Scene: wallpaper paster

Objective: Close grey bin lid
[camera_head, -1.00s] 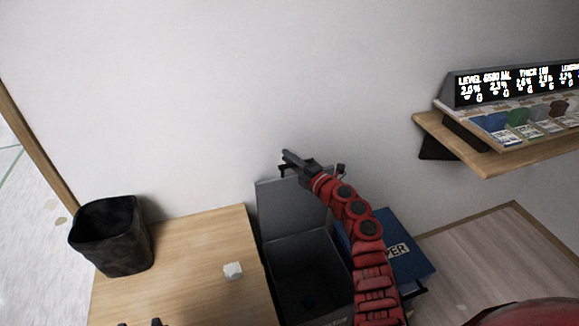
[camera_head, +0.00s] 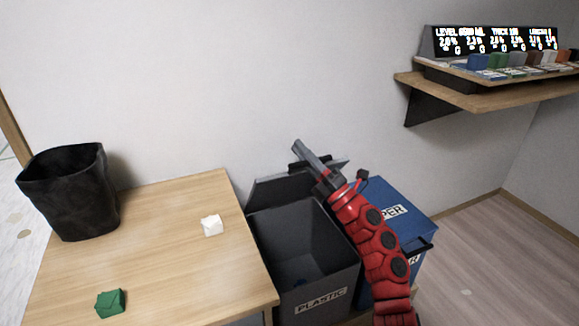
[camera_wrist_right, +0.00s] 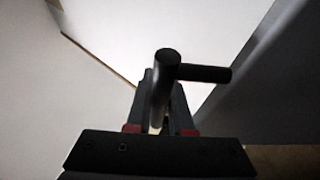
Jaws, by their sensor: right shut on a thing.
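The grey bin (camera_head: 297,235), labelled PLASTIC, stands to the right of the wooden table. Its lid (camera_head: 270,192) is hinged at the back and raised, tilted forward over the bin's rear. The bin is still open at the front, and a small blue thing shows in it. My right gripper (camera_head: 314,168) is at the lid's raised edge, shut on the dark lid handle, which also shows between the fingers in the right wrist view (camera_wrist_right: 164,85). The grey panel (camera_wrist_right: 262,85) at right there looks like the lid. My left gripper is not in view.
A blue bin (camera_head: 410,222) labelled PAPER stands right of the grey bin, partly behind my right arm. The table (camera_head: 165,265) holds a black basket (camera_head: 70,195), a white piece (camera_head: 211,225) and a green piece (camera_head: 110,302). A wall shelf (camera_head: 480,98) is at upper right.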

